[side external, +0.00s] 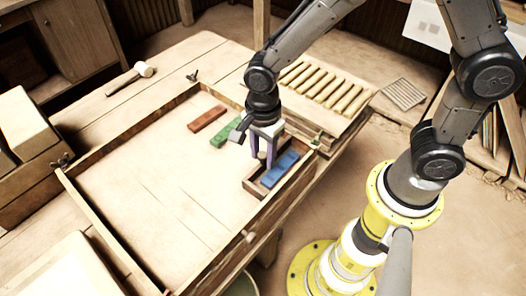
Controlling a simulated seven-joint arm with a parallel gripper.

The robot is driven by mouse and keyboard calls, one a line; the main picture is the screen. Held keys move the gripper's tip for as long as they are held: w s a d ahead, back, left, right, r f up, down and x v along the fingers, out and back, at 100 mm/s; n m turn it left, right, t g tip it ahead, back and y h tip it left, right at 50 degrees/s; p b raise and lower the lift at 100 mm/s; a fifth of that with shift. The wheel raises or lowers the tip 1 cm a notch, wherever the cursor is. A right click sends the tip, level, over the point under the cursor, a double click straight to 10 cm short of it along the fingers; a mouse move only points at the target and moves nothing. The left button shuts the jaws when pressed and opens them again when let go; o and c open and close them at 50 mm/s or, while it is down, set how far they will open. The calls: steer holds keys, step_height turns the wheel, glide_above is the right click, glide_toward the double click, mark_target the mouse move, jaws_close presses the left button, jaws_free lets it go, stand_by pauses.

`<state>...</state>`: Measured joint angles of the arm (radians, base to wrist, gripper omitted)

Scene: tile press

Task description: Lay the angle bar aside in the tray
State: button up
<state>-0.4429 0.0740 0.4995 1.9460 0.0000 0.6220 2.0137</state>
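My gripper (264,153) points down over the left edge of a small wooden tray (254,188) at the right side of the framed board. Its two pale fingers look apart, with nothing visible between them. Blue blocks (279,169) lie inside the tray, just right of the fingers. A green block (219,140), partly hidden by the gripper, and a red block (207,120) lie on the board to the left. I cannot pick out the angle bar for certain. Whether the fingertips touch anything is too small to tell.
A raised wooden frame (107,238) borders the board (150,200), whose middle and front are clear. A slatted rack (325,88) stands behind the tray. A mallet (131,78) lies on the table at the back left, and wing nuts (192,77) stick up at the frame.

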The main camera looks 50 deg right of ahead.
steer(key=shift+o, duration=1)
step_height(320, 180, up, 13)
steer(key=s+d+r+n+t, duration=0.2)
steer(key=s+d+r+n, duration=0.1)
steer(key=s+d+n, duration=0.3)
steer(key=s+d+r+n+t, duration=0.3)
steer(key=s+d+n, duration=0.3)
steer(key=n, duration=0.4)
steer(key=shift+s+d, duration=0.25)
steer(key=shift+d, duration=0.6)
steer(key=shift+o, duration=0.3)
steer(key=shift+s+d+f+n+t, duration=0.15)
steer(key=shift+s+n, duration=0.1)
steer(key=shift+n, duration=0.25)
steer(key=shift+s+d+n+t, duration=0.15)
steer(key=shift+s+n, duration=0.1)
steer(key=shift+n, duration=0.25)
steer(key=shift+s, duration=0.1)
